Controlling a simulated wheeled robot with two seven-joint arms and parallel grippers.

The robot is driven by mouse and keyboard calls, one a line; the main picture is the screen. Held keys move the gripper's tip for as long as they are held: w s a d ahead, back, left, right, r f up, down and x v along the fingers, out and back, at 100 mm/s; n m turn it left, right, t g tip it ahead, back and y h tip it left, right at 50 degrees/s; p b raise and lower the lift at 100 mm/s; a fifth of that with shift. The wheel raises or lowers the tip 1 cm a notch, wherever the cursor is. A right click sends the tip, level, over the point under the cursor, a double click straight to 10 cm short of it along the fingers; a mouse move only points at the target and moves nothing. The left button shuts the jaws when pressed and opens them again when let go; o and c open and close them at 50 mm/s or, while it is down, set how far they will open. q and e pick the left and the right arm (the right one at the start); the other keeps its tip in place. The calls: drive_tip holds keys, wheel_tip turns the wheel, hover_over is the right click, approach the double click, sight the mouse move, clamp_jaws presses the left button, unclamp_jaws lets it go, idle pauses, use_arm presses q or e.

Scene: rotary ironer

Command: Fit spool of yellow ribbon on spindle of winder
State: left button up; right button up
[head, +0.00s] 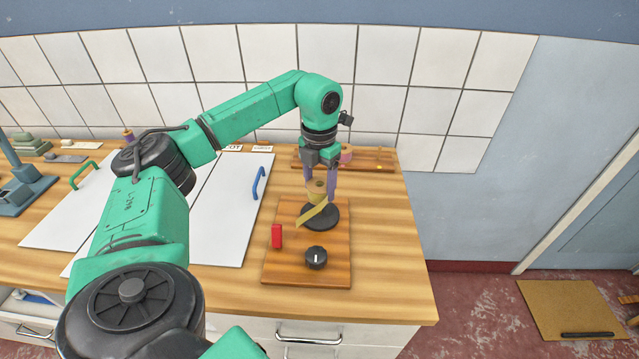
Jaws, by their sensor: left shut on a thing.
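The winder is a wooden board (283,272) with a round black plate (327,218), a red block (277,236) and a black knob (316,258). My left gripper (320,193) points down over the black plate. It is shut on the spool of yellow ribbon (316,188), whose loose yellow tail hangs down to the left across the plate's edge. The spindle is hidden behind the spool and fingers. I cannot tell whether the spool is around the spindle or just above it. My right gripper is not in view.
Behind the winder a wooden rack (375,160) holds a pinkish spool (346,153). White panels with a blue handle (259,183) and a green handle (85,173) lie to the left. A blue-grey device (22,180) stands far left. The counter right of the winder is clear.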

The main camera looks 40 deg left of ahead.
sight(320, 208)
use_arm(q)
drive_tip(key=shift+f, duration=0.1)
drive_tip(key=shift+f, duration=0.15)
idle(0.4)
drive_tip(key=shift+f+b, duration=0.4)
drive_tip(key=shift+f, duration=0.35)
drive_tip(key=shift+f, duration=0.15)
drive_tip(key=shift+f+b, duration=0.65)
drive_tip(key=shift+f, duration=0.25)
drive_tip(key=o, duration=1.4)
